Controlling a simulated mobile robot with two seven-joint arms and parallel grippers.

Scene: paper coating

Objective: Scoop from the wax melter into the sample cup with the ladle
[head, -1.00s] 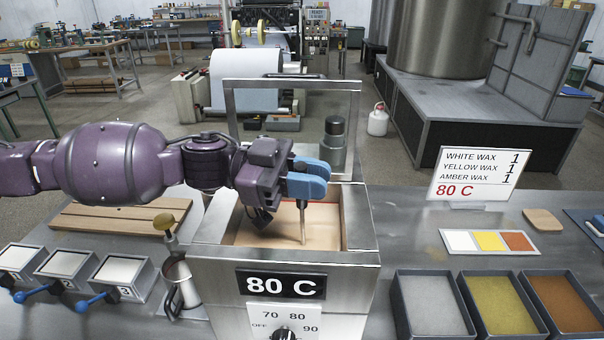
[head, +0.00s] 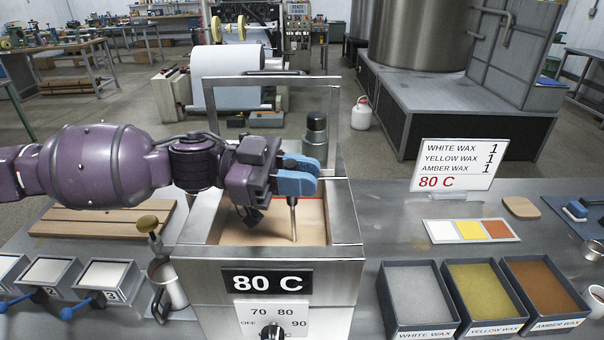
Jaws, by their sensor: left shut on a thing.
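The wax melter (head: 190,255) is an open steel box with its lid frame raised at the back, an 80 C plate in front and tan wax (head: 265,228) inside. My left gripper (head: 298,180) is above its opening, blue fingers shut on the thin metal handle of the ladle (head: 294,218). The handle stands nearly upright and its lower end meets the wax; the bowl is hidden. A cup (head: 597,297) with dark contents is cut off at the right edge, and a small metal cup (head: 592,249) stands behind it; I cannot tell which is the sample cup. My right gripper is out of view.
Grey, yellow and amber wax trays (head: 427,318) stand right of the melter, with a sign (head: 458,165) and colour card (head: 470,231) behind. A metal jug (head: 170,287), small bins (head: 103,277) and a wooden board (head: 100,220) are left.

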